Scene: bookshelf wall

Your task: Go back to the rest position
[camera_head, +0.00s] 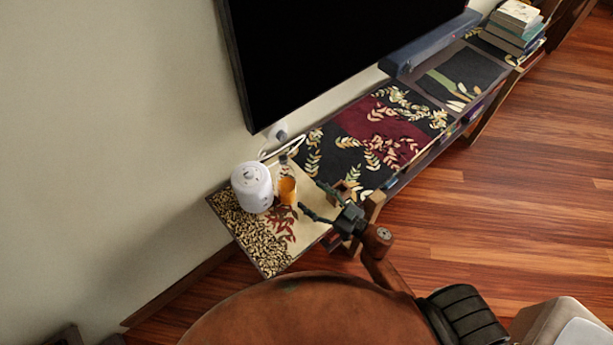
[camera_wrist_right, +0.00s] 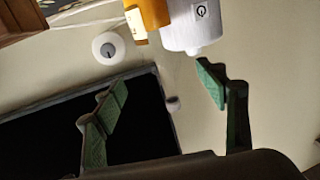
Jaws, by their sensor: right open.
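My right gripper (camera_head: 310,196) is open and empty over the near end of the low shelf. Its two green fingers also show spread apart in the right wrist view (camera_wrist_right: 163,86), with nothing between them. An orange-filled container (camera_head: 287,190) stands just left of the fingers, apart from them as far as I can tell. It shows at the top of the wrist view (camera_wrist_right: 150,14), beside a white rounded appliance (camera_wrist_right: 196,28) with a power mark. That appliance (camera_head: 252,188) stands left of the container in the head view. My left gripper is not in view.
The long low shelf (camera_head: 240,256) with patterned tops runs along the wall. A black screen (camera_head: 330,55) hangs above it. A blue bar (camera_head: 430,42) and a stack of books (camera_head: 516,25) are at the far end. The wooden floor (camera_head: 480,220) at right is clear.

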